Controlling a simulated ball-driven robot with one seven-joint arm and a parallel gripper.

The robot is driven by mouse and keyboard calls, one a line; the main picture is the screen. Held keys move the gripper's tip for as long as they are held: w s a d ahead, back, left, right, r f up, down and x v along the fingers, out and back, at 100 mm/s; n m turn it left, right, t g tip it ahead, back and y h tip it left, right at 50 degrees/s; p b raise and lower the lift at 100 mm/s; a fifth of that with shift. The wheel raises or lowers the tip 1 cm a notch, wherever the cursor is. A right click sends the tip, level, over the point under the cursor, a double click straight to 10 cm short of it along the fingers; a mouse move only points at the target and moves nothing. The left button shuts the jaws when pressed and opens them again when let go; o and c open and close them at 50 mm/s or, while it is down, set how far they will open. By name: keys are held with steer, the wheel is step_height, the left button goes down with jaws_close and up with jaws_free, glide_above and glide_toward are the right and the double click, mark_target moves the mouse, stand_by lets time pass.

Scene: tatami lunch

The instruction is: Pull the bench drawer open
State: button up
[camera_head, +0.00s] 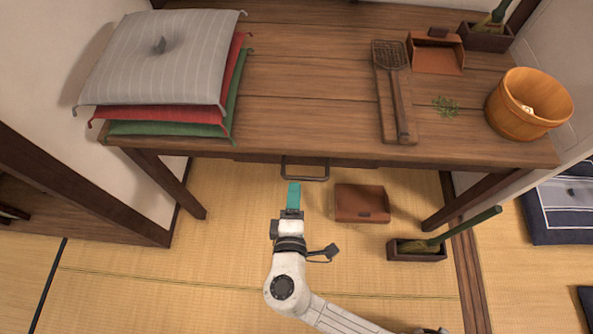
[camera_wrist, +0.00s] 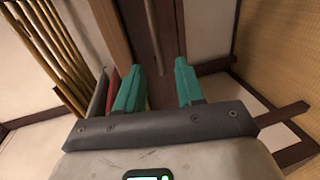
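The wooden bench (camera_head: 300,78) has a metal drawer handle (camera_head: 305,177) projecting from under its front edge. The drawer front is mostly hidden below the bench top and looks closed. My gripper (camera_head: 294,184) points at the bench with its teal fingers close to the left part of the handle. In the wrist view my gripper (camera_wrist: 160,66) is open, with nothing between its fingers. The handle (camera_wrist: 153,25) appears there as a thin bar ahead of the gap between the fingertips. I see no contact with it.
Stacked cushions (camera_head: 165,60) lie on the bench's left. A grill brush-like tool (camera_head: 395,90), a dustpan (camera_head: 436,55) and a wooden bucket (camera_head: 510,110) are on its right. Another dustpan (camera_head: 360,203) and a boxed brush (camera_head: 418,250) sit on the tatami right of my gripper.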

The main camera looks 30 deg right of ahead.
steer(key=x, duration=0.8)
steer(key=shift+c, duration=0.4)
jaws_close()
steer(key=shift+s+f, duration=0.1)
